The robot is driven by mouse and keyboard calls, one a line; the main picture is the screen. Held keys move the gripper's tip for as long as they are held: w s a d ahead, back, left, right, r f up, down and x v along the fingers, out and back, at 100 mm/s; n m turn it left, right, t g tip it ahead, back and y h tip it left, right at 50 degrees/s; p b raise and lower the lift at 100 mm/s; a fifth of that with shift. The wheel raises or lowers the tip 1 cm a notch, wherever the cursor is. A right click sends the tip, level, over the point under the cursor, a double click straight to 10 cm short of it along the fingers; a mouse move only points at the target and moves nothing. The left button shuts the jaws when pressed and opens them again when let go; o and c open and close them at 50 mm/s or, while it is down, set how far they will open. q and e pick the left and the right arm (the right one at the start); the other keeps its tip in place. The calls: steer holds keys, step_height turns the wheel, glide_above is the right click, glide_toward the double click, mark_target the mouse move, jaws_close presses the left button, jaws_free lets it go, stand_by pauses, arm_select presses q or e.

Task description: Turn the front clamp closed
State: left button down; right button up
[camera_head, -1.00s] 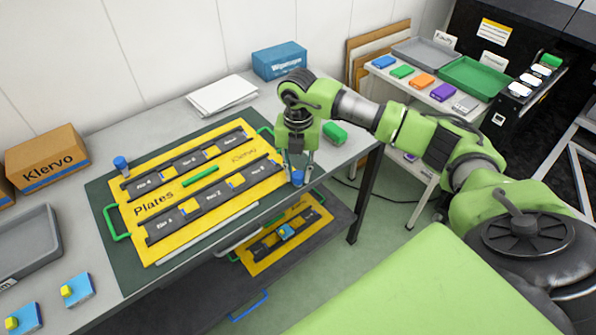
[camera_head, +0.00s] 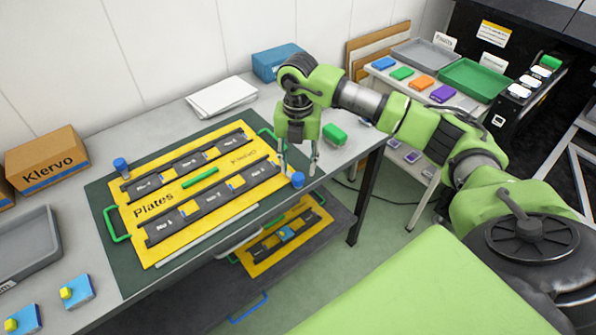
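The yellow plate board (camera_head: 160,247) lies on a dark green mat on the grey bench. A blue clamp knob (camera_head: 298,180) stands at its front right corner, and this looks like the front clamp. A second blue knob (camera_head: 121,164) stands at the back left corner. My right gripper (camera_head: 299,170) points down just above and behind the front knob. Its two fingers are spread apart with nothing between them, and the knob shows below the fingertips. I cannot tell from the knob how far it is turned. My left gripper is out of view.
A green block (camera_head: 334,134) sits on the bench right of the gripper. White paper (camera_head: 221,96) and a blue box (camera_head: 278,62) lie behind. Another yellow board (camera_head: 255,266) is on the lower shelf. A grey tray (camera_head: 28,250) is at left.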

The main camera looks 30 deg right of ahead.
mark_target(298, 176)
step_height(298, 176, up, 8)
steer(key=shift+r, duration=0.2)
stand_by(0.5)
